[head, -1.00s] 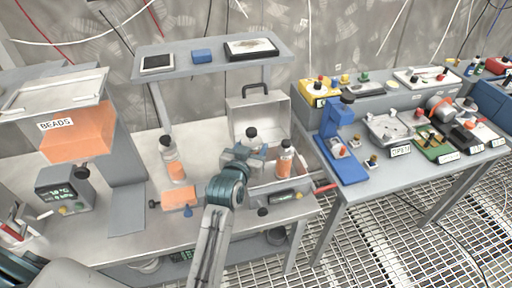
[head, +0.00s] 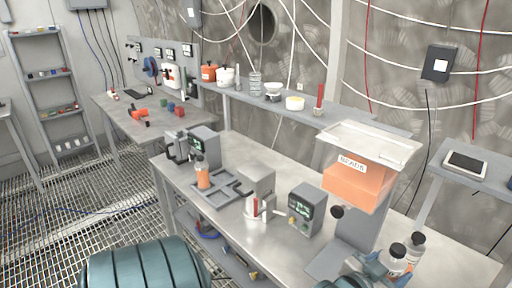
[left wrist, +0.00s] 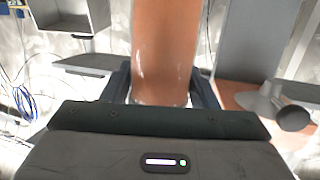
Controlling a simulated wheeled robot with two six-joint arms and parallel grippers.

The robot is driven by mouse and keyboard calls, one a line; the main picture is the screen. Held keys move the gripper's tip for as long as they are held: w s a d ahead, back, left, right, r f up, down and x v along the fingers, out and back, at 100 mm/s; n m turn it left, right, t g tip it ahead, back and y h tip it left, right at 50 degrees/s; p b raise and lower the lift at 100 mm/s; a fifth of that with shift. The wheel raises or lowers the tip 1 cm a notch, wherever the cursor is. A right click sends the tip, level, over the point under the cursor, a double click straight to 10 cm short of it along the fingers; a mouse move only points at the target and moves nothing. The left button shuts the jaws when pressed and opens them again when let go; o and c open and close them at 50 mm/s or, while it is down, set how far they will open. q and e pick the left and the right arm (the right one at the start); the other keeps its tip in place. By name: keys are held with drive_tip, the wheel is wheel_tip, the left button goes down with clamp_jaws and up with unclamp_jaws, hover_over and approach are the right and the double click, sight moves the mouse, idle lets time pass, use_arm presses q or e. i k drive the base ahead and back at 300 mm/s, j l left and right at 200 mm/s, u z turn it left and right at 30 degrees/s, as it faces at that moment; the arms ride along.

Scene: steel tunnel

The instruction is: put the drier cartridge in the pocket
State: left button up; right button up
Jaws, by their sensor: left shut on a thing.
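My left gripper (head: 385,268) is at the lower right of the head view, shut on a drier cartridge (head: 397,260) with a dark cap and orange filling. In the left wrist view the orange cartridge (left wrist: 165,50) stands between the two dark fingers. A second dark-capped cartridge (head: 415,246) is close behind it. I cannot tell which opening is the pocket. My right gripper is not in view.
The BEADS hopper (head: 362,180) stands just left of my left gripper, with a black knob below.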

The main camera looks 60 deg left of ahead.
sight(238, 188)
drive_tip(key=j+u, duration=0.35)
drive_tip(key=i+j+u, duration=0.15)
drive_tip(key=j+u, duration=0.25)
drive_tip(key=i+j+u, duration=0.15)
drive_tip(key=j+u, duration=0.2)
drive_tip(key=i+j, duration=0.15)
drive_tip(key=j, duration=0.15)
drive_tip(key=i+j, duration=0.15)
drive_tip(key=j, duration=0.15)
